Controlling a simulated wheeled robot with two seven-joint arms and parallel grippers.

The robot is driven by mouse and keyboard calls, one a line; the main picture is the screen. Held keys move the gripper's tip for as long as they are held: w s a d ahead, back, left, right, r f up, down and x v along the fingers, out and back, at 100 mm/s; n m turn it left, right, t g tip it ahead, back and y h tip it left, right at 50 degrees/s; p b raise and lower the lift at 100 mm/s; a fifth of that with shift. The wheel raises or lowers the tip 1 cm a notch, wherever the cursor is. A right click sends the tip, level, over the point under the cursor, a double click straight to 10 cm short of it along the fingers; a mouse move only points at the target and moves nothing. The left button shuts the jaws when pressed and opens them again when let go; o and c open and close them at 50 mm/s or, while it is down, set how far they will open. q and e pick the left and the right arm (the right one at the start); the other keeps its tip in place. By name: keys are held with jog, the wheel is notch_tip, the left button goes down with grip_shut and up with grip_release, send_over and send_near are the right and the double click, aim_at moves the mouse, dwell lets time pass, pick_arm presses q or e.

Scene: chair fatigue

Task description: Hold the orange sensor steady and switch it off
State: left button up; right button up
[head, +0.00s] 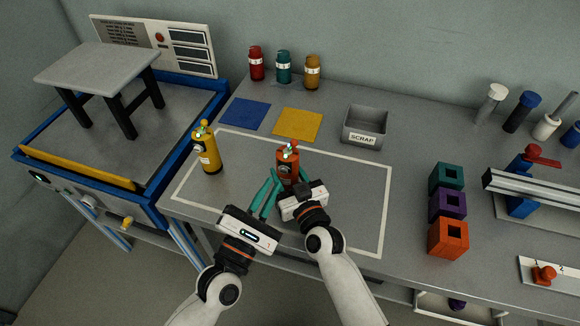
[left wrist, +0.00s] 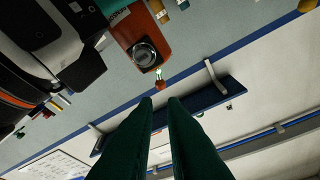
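The orange sensor (head: 288,168) is an upright bottle-like cylinder inside the white outline on the bench, with a small green light and a red part on top. My right gripper (head: 293,186) is at its lower body and appears shut on it; its fingers are mostly hidden.
A similar yellow sensor (head: 208,152) stands to the left. Blue (head: 244,114) and yellow (head: 298,125) mats and a grey scrap bin (head: 348,137) lie behind. Coloured blocks (head: 447,206) stand at right. The outlined area right of my right gripper is clear.

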pick_arm(q)
jog(key=shift+d+r+m+h, duration=0.1)
jog(key=shift+r+m+h, duration=0.15)
jog(key=shift+m, duration=0.65)
grip_shut()
jog(key=r+n+g, duration=0.1)
jog(key=n+g, duration=0.1)
jog(key=n, duration=0.4)
jog(key=a+r+n+g, duration=0.1)
jog(key=r+n+g, duration=0.1)
jog(key=n, duration=0.4)
jog(key=r+n+g, duration=0.1)
jog(key=n+g, duration=0.2)
jog(key=n, duration=0.4)
jog(key=shift+w+a+r+h, duration=0.1)
jog(key=shift+a+r+h, duration=0.05)
jog(key=shift+a+h, duration=0.1)
